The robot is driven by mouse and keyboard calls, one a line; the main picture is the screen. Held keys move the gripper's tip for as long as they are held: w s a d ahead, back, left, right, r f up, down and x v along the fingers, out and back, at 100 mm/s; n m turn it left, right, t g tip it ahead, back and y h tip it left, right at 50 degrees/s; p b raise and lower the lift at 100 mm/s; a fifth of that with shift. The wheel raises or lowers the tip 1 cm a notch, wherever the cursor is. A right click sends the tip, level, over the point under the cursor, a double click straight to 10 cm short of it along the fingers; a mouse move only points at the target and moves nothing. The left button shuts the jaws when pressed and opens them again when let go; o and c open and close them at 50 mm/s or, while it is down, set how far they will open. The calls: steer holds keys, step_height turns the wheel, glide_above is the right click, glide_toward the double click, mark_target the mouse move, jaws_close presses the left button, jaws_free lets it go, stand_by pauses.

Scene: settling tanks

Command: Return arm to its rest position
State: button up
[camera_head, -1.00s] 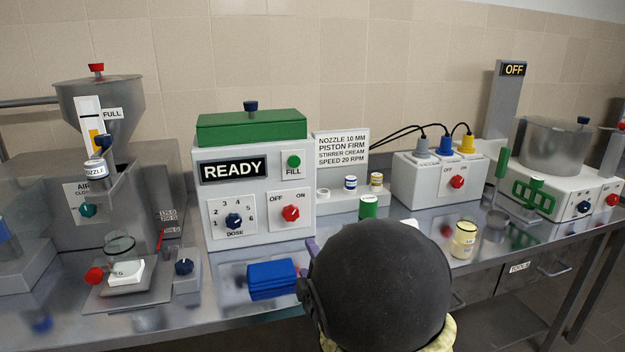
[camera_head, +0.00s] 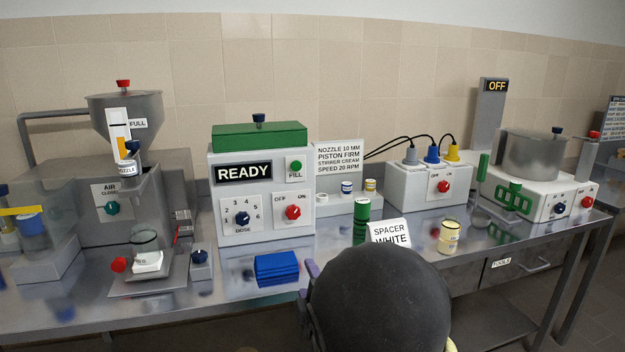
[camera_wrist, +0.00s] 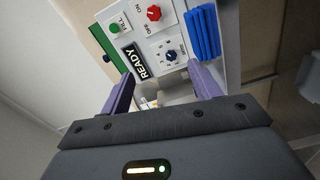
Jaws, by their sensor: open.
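My arm's dark rounded link fills the bottom middle of the head view, in front of the bench edge, and a bit of purple finger shows at its left side. In the wrist view my gripper (camera_wrist: 163,92) has its two purple fingers spread apart with nothing held between them. Beyond the fingers the wrist view shows the white control box (camera_wrist: 190,20) with the READY display, tilted in the picture. The same control box (camera_head: 262,205) stands upright on the bench in the head view, well behind my arm.
Blue folded cloths (camera_head: 277,268) lie on the steel bench (camera_head: 330,245) left of my arm. A SPACER WHITE sign (camera_head: 390,232), a green cylinder (camera_head: 361,222) and a cream-coloured jar (camera_head: 449,236) stand close behind it. A hopper machine (camera_head: 125,180) is at left, a pot (camera_head: 533,155) at right.

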steer(key=s+d+f+m+g+h, duration=0.4)
steer(key=s+d+f+m+g, duration=0.25)
steer(key=d+f+m, duration=0.35)
steer(key=s+d+f+m+g+h, duration=0.1)
steer(key=s+d+m+g, duration=0.25)
steer(key=s, duration=0.35)
steer(key=s+d+f+m+g, duration=0.25)
steer(key=s+m+g, duration=0.2)
steer(key=s, duration=0.25)
step_height(320, 180, up, 23)
steer(key=m+p, duration=0.1)
steer(key=p, duration=2.1)
steer(key=shift+s, duration=0.45)
steer(key=shift+w, duration=0.1)
